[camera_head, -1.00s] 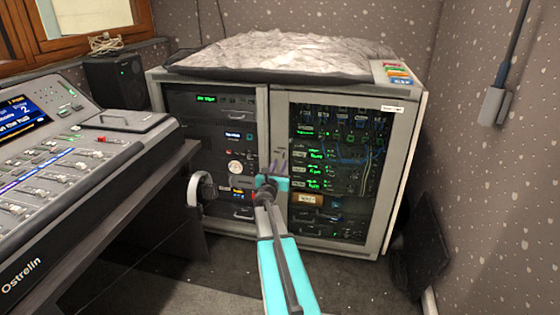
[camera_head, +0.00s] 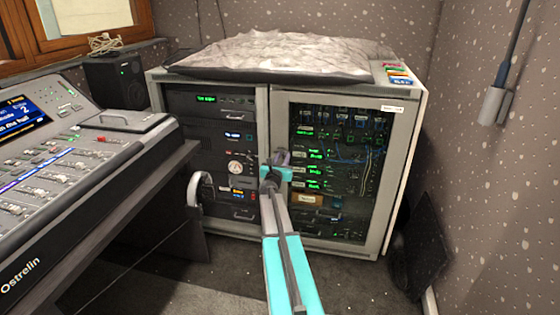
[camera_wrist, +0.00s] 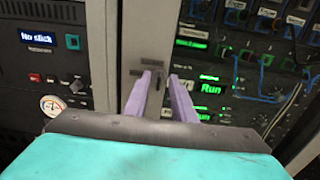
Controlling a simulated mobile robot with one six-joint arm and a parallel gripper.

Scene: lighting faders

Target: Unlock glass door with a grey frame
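The glass door with a grey frame (camera_head: 398,160) is the right-hand door of the rack cabinet, and it stands closed. Lit equipment and cables show behind its glass. In the wrist view, its grey left frame strip (camera_wrist: 152,30) rises in front of my gripper (camera_wrist: 160,76). Small dark fittings (camera_wrist: 152,63) show on that strip near my fingertips; I cannot tell their exact shape. My two purple fingers are apart, with nothing clearly held between them. In the head view my gripper (camera_head: 282,156) is at the door's left edge, at mid height; contact cannot be told.
A rack bay (camera_head: 208,130) with devices fills the cabinet's left half. A mixing desk (camera_head: 75,165) stands at the left, close to my arm. A grey lumpy cover (camera_head: 280,52) lies on top. A dark panel (camera_head: 418,245) leans at the right. Carpet (camera_head: 215,275) is open in front.

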